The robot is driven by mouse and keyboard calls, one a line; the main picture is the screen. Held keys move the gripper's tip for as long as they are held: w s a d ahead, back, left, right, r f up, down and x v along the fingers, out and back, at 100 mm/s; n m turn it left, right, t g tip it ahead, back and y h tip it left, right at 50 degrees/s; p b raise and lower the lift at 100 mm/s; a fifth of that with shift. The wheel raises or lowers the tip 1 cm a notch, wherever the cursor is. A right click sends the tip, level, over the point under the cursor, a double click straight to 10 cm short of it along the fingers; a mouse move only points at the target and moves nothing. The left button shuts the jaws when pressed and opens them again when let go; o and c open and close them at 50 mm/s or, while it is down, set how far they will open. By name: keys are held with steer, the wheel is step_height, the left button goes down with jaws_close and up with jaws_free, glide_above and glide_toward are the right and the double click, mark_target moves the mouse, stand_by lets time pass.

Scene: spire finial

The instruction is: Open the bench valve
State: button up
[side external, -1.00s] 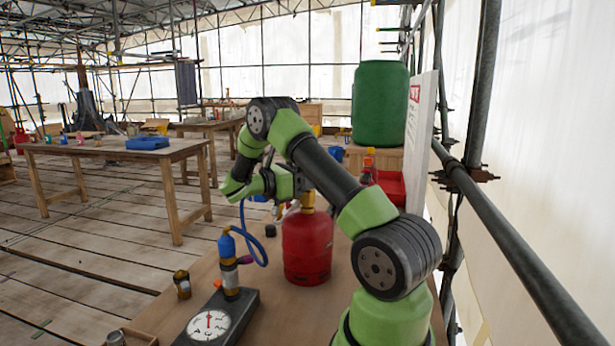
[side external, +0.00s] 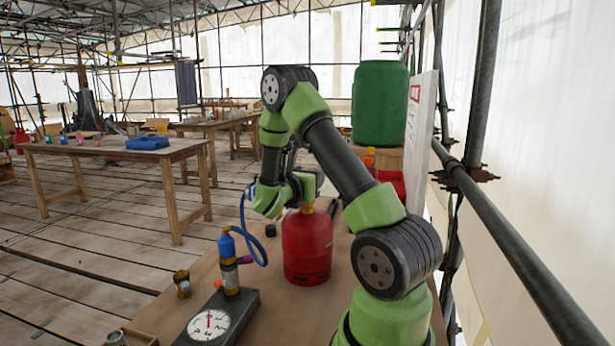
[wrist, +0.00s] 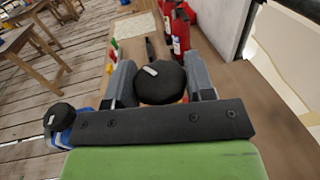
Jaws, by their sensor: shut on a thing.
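The bench valve's round black knob (wrist: 162,84), with a short white mark on top, sits between the two grey fingers of my gripper (wrist: 160,76) in the wrist view. My gripper is shut on this knob. The white mark slants, nearly crosswise in the wrist view. In the side external view my gripper (side external: 312,186) is behind and above the red gas cylinder (side external: 306,248), and my own wrist hides the knob and the valve body there.
Another black knob (wrist: 59,117) on a blue body is close left of my gripper. A blue-topped canister (side external: 228,262) with a blue hose (side external: 258,245) stands by a dial gauge (side external: 208,325). Red bottles (wrist: 180,30) stand ahead in the wrist view.

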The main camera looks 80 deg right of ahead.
steer(key=shift+n+t, duration=1)
steer(key=shift+t, duration=0.9)
steer(key=o, duration=0.9)
steer(key=a, duration=1)
steer(key=shift+s, duration=0.15)
